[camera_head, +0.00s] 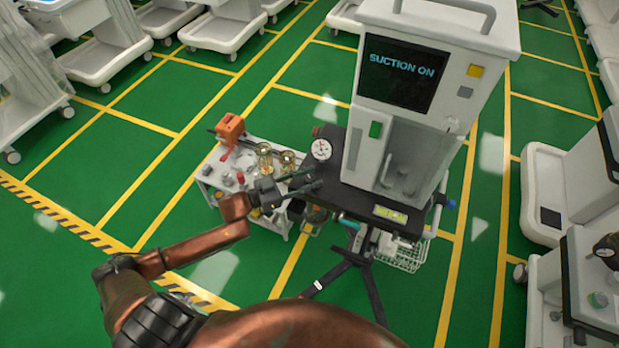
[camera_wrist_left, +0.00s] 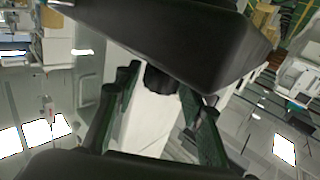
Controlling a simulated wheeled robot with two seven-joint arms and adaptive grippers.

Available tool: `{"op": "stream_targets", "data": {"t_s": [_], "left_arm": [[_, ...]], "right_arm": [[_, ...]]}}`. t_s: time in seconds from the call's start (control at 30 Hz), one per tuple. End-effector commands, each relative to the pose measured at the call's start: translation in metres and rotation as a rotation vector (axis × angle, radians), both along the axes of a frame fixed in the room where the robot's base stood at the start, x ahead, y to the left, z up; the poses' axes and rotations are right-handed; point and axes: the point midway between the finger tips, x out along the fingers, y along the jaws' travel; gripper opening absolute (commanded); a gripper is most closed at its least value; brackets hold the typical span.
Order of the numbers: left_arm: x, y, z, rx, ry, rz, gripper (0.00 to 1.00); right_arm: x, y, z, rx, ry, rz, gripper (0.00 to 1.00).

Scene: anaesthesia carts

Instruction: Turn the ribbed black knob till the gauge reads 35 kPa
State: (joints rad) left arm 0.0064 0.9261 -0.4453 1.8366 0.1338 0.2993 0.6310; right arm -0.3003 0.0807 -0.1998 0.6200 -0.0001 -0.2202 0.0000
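The suction unit (camera_head: 440,45) is a white cabinet with a dark screen (camera_head: 402,73) that reads "SUCTION ON". The round white gauge (camera_head: 321,149) stands at its left side; its needle is too small to read exactly. My left gripper (camera_head: 306,180) is just below the gauge, by the edge of the dark shelf. In the left wrist view a black knob (camera_wrist_left: 160,80) shows between the two green-edged fingers of the left gripper (camera_wrist_left: 162,88). The fingers look apart, with a gap on either side of the knob. The knob is hidden in the head view. My right gripper is not in view.
A white trolley (camera_head: 207,172) with an orange device (camera_head: 229,130) and glass jars (camera_head: 264,152) stands left of the unit, close to my left gripper. A wire basket (camera_head: 403,252) hangs below the shelf. More carts stand at the right. Green floor is open at the left.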

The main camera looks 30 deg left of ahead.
Motion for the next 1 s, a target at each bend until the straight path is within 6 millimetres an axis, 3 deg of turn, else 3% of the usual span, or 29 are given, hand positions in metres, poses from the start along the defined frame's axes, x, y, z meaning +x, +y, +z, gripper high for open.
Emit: {"op": "stream_targets", "data": {"t_s": [0.47, 1.0], "left_arm": [[0.0, 0.0, 0.0, 0.0, 0.0, 0.0, 0.02], [0.0, 0.0, -0.001, 0.002, -0.001, -0.176, 0.01]], "right_arm": [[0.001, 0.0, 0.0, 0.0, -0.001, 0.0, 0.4], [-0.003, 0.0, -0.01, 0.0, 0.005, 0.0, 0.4]]}}
